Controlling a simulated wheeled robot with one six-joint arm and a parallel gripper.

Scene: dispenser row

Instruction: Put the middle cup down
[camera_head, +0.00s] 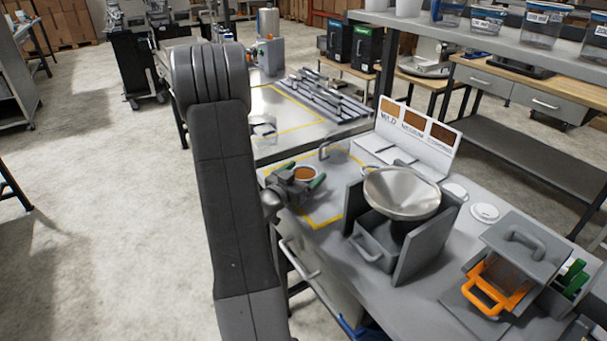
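A cup with orange-brown contents (304,173) is between the green-tipped fingers of my gripper (296,178). The fingers appear closed on its two sides. The cup looks about upright, and its lower part is hidden by the gripper. It is over the left end of the grey counter (385,285), by a yellow-outlined area (325,217). I cannot tell whether its base touches the counter. A clear cup (263,128) stands behind it on the steel table.
A steel funnel bowl (402,190) on a grey stand is right of my gripper. A white sign (418,135) with brown swatches stands behind it. White lids (485,212) and a grey box with an orange handle (497,288) are farther right. A curved grey handle (338,146) rises nearby.

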